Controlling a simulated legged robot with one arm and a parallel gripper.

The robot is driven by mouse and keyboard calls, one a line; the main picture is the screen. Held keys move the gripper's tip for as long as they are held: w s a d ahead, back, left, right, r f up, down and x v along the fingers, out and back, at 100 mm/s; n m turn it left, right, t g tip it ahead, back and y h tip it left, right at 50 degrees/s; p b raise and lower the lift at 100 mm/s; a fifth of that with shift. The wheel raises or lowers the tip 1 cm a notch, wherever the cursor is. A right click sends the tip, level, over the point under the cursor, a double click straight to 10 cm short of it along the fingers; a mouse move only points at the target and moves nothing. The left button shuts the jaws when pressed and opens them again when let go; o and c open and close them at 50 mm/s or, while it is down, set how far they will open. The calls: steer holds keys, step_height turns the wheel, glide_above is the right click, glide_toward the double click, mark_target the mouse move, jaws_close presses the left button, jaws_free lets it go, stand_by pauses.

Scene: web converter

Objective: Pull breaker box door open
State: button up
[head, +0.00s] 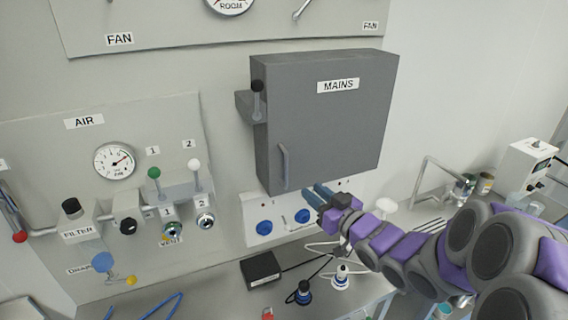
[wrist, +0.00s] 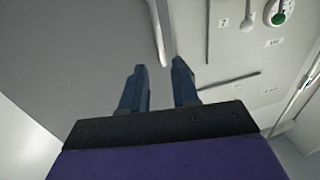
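The breaker box is a grey box labelled MAINS (head: 338,112), mounted on the wall in the head view. Its door looks shut. A light grey vertical handle (head: 283,166) sits low on the door's left side; it also shows in the wrist view (wrist: 158,35), just beyond the fingertips. My gripper (head: 314,194) is below and right of the handle in the head view, near the box's lower edge. In the wrist view my gripper (wrist: 160,66) has its two blue fingers apart, with nothing between them. The handle appears ahead of the gap, apart from the fingers.
A lever with a black knob (head: 257,95) sticks out at the box's left side. A panel with blue sockets (head: 265,228) is below the box. The AIR panel with a gauge (head: 115,161) and valves is to the left. A cluttered bench lies below.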

mark_target(287, 171)
steer(key=p+x, duration=0.1)
steer(key=x, duration=1.1)
steer(key=shift+a+f, duration=0.15)
steer(key=shift+a, duration=0.1)
steer(key=shift+w, duration=0.45)
steer(key=shift+d, duration=0.25)
steer(key=shift+c, duration=0.3)
steer(key=shift+a, duration=0.25)
jaws_close()
